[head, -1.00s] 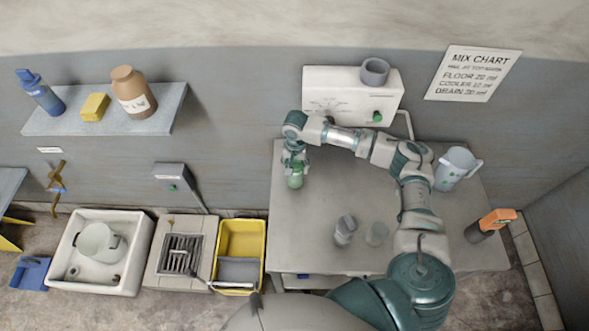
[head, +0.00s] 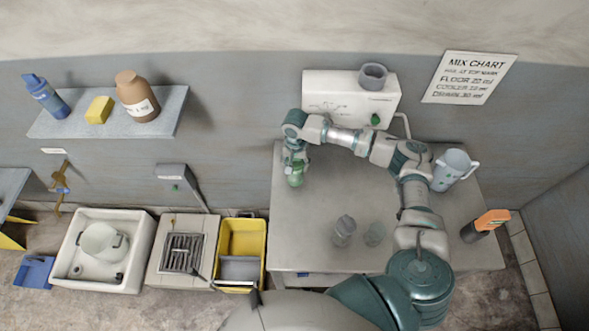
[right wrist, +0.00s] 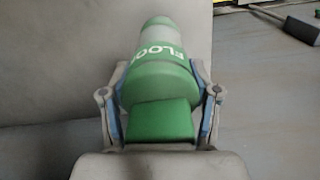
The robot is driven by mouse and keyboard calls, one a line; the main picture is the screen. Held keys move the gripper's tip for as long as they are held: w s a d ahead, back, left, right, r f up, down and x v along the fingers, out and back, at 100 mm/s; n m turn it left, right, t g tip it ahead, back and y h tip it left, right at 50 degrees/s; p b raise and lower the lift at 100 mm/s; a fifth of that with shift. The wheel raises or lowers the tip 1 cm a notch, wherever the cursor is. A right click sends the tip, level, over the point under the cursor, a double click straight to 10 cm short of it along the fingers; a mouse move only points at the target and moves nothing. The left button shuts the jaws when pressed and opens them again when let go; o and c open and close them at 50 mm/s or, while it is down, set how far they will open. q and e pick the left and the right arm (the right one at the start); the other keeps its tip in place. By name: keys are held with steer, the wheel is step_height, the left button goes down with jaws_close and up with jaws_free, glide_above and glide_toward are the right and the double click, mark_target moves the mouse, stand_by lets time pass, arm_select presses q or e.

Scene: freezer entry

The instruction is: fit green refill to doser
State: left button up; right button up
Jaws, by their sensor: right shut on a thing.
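The green refill (head: 295,176), a bottle with a pale band and "FLOO" lettering, is in my right gripper (head: 292,163) over the left back part of the table. In the right wrist view the refill (right wrist: 160,85) sits between both fingers of the right gripper (right wrist: 160,110), which is shut on it. The doser (head: 350,97) is a white wall box with a grey ring (head: 373,75) on top and a green button (head: 376,120). It is behind and right of the refill, apart from it. My left gripper is not in view.
A yellow bucket (head: 240,250) stands left of the table. The table's middle is largely clear.

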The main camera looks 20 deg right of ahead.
mark_target(295, 160)
steer(key=shift+r+p, duration=0.45)
steer(key=shift+r, duration=1.35)
